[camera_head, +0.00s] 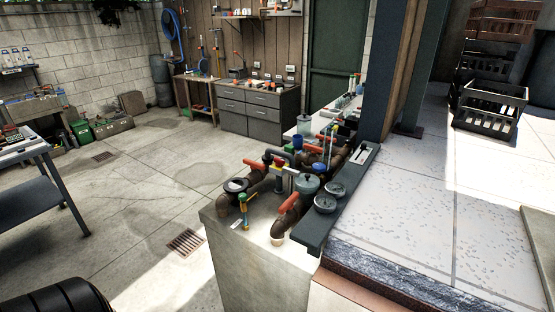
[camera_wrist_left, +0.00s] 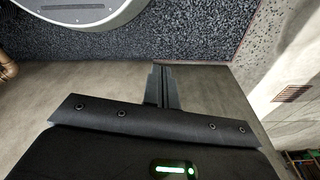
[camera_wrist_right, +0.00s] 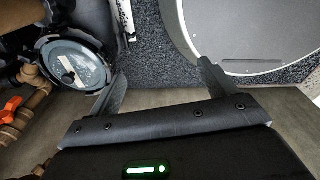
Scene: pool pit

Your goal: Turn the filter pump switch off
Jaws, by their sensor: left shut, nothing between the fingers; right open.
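Pipework with a grey-lidded housing (camera_head: 307,184), two round gauges and red-orange valve handles stands on a concrete block in the middle of the head view. A dark ledge (camera_head: 322,228) runs along its right side, with a small pale fitting (camera_head: 361,154) on it. I cannot tell whether that is the filter pump switch, or how it is set. My left gripper (camera_wrist_left: 162,84) is shut and empty over bare floor. My right gripper (camera_wrist_right: 160,72) is open and empty. A round blue-grey lid (camera_wrist_right: 75,62) lies beyond its left finger. Neither gripper shows in the head view.
The concrete block (camera_head: 262,272) drops to open floor on the left. A raised paved deck (camera_head: 410,215) and a dark post (camera_head: 383,70) stand right. In the right wrist view, brown pipes carry an orange valve handle (camera_wrist_right: 10,110). A dark workbench (camera_head: 40,165) stands far left.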

